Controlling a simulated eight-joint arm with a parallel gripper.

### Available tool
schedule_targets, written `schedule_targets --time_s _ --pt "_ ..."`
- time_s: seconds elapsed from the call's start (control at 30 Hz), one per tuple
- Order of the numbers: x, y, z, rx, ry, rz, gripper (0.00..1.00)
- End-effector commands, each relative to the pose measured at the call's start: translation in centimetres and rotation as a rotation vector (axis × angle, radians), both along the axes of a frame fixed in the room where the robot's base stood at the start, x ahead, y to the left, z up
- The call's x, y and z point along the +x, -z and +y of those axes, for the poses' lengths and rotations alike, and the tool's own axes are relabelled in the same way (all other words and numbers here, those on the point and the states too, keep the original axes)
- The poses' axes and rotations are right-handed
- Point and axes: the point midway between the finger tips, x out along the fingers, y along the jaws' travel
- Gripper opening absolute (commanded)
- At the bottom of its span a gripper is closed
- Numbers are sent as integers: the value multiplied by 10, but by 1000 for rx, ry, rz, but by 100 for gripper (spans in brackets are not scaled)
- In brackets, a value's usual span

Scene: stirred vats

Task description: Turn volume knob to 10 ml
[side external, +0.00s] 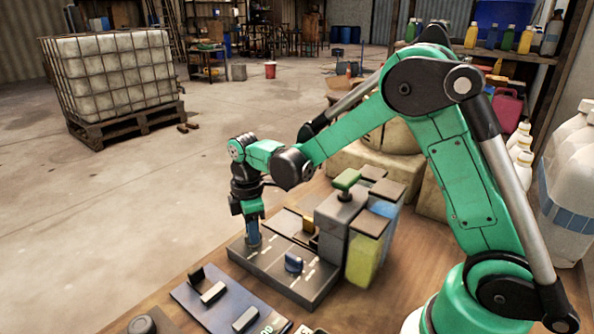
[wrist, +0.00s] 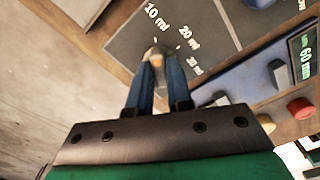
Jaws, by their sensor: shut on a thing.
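The volume knob (wrist: 157,51) sits on a dark grey panel (wrist: 128,41) in the wrist view, with white labels 10 ml, 20 ml and 30 ml around it. My gripper (wrist: 160,66) points down at the panel with its two blue fingers shut on the knob, one on each side. The fingers hide much of the knob, so I cannot tell exactly which label it points to. In the side view my gripper (side external: 253,240) stands over the left end of the grey panel (side external: 316,291), and the volume knob is hidden behind the fingers.
The wrist view shows a red button (wrist: 300,108) and a 60 min display (wrist: 306,56).

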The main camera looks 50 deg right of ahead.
Motion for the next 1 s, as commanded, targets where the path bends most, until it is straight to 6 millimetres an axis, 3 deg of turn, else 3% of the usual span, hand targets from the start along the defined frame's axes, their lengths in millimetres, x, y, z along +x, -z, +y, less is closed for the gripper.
schedule_targets --time_s 0.47,0.5,0.6,1.0 --pt "0 0 0 0 -17 0 0" --pt "0 0 0 0 -17 0 19" --pt "0 0 0 0 -17 0 47" --pt "0 -8 0 0 -15 0 47"
